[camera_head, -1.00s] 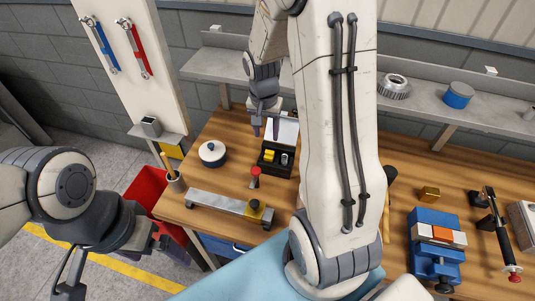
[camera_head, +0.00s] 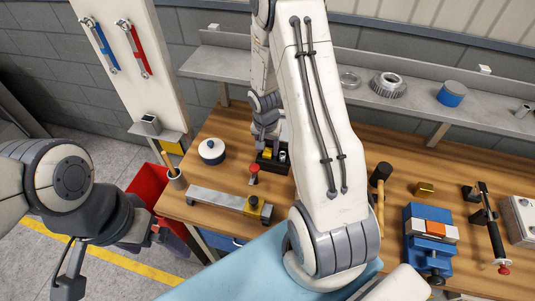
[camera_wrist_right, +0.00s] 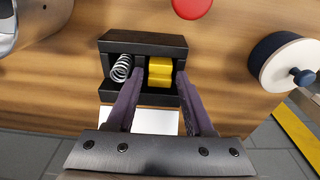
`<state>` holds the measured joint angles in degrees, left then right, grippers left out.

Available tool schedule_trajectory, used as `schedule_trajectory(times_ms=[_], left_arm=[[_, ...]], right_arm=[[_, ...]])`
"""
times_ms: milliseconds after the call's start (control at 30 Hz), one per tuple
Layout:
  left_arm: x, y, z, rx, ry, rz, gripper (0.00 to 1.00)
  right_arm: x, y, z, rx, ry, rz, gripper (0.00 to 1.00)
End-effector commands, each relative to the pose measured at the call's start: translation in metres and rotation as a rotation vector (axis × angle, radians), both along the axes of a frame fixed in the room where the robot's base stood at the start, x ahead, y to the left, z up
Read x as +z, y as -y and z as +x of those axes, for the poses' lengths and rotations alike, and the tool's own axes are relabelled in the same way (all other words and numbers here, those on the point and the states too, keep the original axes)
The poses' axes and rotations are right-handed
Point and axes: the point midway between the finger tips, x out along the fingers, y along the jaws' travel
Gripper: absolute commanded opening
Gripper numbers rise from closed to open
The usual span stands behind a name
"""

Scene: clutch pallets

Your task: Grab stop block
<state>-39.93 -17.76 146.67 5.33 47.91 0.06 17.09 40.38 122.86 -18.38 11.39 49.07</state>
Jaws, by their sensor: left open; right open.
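A yellow block (camera_wrist_right: 160,72), which I take to be the stop block, sits in the right compartment of a small black tray (camera_wrist_right: 143,42). My right gripper (camera_wrist_right: 160,76) is open, with its two dark fingers reaching down to the tray, one on each side of the block. I cannot tell whether the fingers touch it. In the head view the block (camera_head: 267,154) is partly hidden by the right gripper (camera_head: 265,143). A coil spring (camera_wrist_right: 122,68) lies in the left compartment. My left gripper (camera_head: 112,262) is open and empty, off the bench at left.
A red knob (camera_head: 254,169) stands in front of the tray, and a round white-and-blue pot (camera_head: 212,151) is to its left. A metal rail (camera_head: 215,199) with a brass block lies nearer.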

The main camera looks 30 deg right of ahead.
Motion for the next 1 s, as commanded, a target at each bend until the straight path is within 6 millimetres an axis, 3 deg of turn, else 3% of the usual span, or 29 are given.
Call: schedule_trajectory(times_ms=[100, 233, 267, 667, 1000], left_arm=[[0.0, 0.0, 0.0, 0.0, 0.0, 0.0, 1.0], [0.0, 0.0, 0.0, 0.0, 0.0, 0.0, 1.0], [0.0, 0.0, 0.0, 0.0, 0.0, 0.0, 1.0], [-0.001, 0.0, 0.0, 0.0, 0.0, 0.0, 1.0], [-0.011, 0.0, 0.0, 0.002, 0.0, 0.0, 1.0]], right_arm=[[0.0, 0.0, 0.0, 0.0, 0.0, 0.0, 0.53], [0.0, 0.0, 0.0, 0.0, 0.0, 0.0, 0.03], [0.0, 0.0, 0.0, 0.0, 0.0, 0.0, 0.0], [0.005, 0.0, 0.0, 0.0, 0.002, -0.001, 0.0], [0.045, 0.006, -0.005, -0.005, 0.003, -0.001, 0.0]])
